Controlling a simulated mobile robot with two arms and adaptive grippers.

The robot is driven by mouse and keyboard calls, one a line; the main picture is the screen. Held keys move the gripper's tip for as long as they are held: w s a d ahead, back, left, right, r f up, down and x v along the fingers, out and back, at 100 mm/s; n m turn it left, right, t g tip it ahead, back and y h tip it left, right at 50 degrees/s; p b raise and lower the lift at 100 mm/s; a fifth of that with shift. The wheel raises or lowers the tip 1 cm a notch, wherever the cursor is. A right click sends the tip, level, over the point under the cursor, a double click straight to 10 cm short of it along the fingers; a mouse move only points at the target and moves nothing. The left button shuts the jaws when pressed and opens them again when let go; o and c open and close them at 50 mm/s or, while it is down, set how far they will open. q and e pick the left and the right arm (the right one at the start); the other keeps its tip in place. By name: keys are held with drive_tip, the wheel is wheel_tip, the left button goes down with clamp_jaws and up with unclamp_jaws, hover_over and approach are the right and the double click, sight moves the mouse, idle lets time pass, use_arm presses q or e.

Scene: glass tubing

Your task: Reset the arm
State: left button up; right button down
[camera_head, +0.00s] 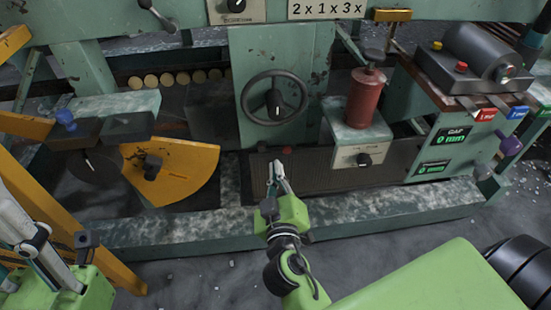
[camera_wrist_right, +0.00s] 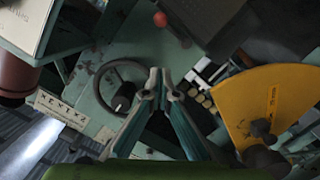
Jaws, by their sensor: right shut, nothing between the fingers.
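My right gripper (camera_head: 276,175) is in the middle of the head view, in front of the green machine (camera_head: 285,50) and below its black handwheel (camera_head: 273,97). Its fingers are together with nothing between them. In the right wrist view the right gripper (camera_wrist_right: 160,80) shows with its two fingertips close together, and the handwheel (camera_wrist_right: 121,88) is to their left. My left gripper (camera_head: 35,245) is partly visible at the lower left edge of the head view; whether its fingers are open or shut is unclear.
A yellow fan-shaped plate (camera_head: 190,170) with a black knob is left of the right gripper. A red cylinder (camera_head: 366,98) stands on a green block to the right. Digital displays (camera_head: 452,138) are farther right. A low green machine rail (camera_head: 350,212) runs across the front.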

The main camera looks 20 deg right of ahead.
drive_tip(key=shift+s+a, duration=0.1)
drive_tip(key=shift+s, duration=0.3)
